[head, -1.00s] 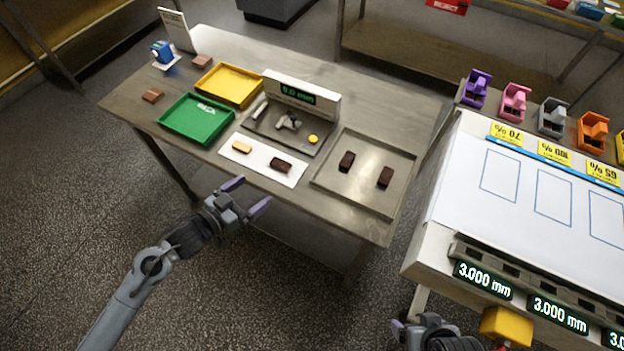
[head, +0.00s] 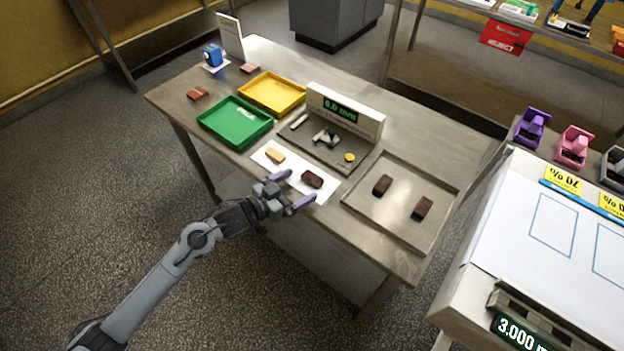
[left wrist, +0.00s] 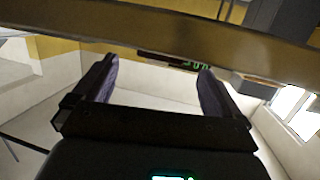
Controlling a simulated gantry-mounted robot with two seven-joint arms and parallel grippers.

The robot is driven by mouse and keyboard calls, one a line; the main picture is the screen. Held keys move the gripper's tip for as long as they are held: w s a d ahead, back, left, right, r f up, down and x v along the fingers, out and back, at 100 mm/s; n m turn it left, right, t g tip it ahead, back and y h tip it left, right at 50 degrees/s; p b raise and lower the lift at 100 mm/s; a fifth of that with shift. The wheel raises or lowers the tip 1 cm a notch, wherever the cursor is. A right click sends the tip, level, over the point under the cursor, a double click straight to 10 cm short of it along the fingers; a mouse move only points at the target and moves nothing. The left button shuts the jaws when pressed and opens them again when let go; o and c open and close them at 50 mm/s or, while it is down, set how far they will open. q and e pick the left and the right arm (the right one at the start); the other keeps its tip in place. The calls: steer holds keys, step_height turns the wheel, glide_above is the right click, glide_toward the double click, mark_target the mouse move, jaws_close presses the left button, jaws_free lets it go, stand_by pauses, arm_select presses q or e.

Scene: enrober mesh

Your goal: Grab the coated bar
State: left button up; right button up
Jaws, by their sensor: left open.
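A dark brown coated bar (head: 312,179) lies on a white sheet (head: 328,190) near the front edge of the steel table. A golden uncoated bar (head: 275,156) lies on the same sheet, to its left. My left gripper (head: 293,188) is open and empty at the table's front edge, just in front of the coated bar, its two purple fingers apart. In the left wrist view, the open fingers (left wrist: 158,72) point toward the table edge (left wrist: 150,25); a dark shape between them may be the coated bar. My right gripper is out of view.
Behind the sheet stands a gauge with a green readout (head: 341,109). A steel tray (head: 400,218) holding two dark bars is on the right. Green (head: 235,136) and yellow (head: 290,103) trays sit on the left. A white-topped bench (head: 500,240) stands at the right.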

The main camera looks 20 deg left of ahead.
mark_target(310, 178)
arm_select(q)
steer(key=shift+b+x, duration=0.45)
steer(key=shift+x, duration=1.85)
steer(key=shift+a+r, duration=0.1)
steer(key=shift+c, duration=0.2)
steer(key=c, duration=0.8)
steer(key=shift+r, duration=0.2)
